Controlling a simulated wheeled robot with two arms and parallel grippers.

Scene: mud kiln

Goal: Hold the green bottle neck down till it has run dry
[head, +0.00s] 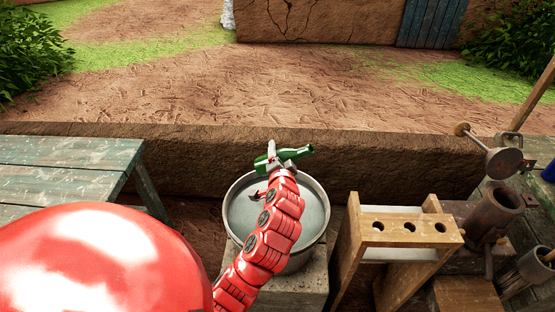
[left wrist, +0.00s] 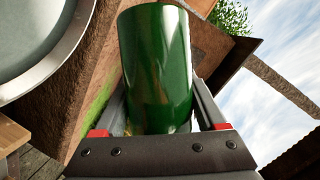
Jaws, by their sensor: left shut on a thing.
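My left gripper (head: 275,160) is shut around the green bottle (head: 293,155), holding it in the air near the far rim of a round metal basin (head: 243,218). The bottle lies close to level, its neck pointing right in the head view. No liquid is seen leaving it, and its mouth is too small to read. In the left wrist view the bottle (left wrist: 155,65) sits between the two fingers, its neck hidden, with the basin (left wrist: 40,55) at upper left. The basin's inside is pale grey; I cannot tell whether it holds liquid. My right gripper is not in view.
A wooden rack (head: 410,236) with three holes stands right of the basin. Metal and wooden tools and a rusty pot (head: 497,212) crowd the far right. A worn green table (head: 60,165) is at left. A low mud wall (head: 400,160) runs behind.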

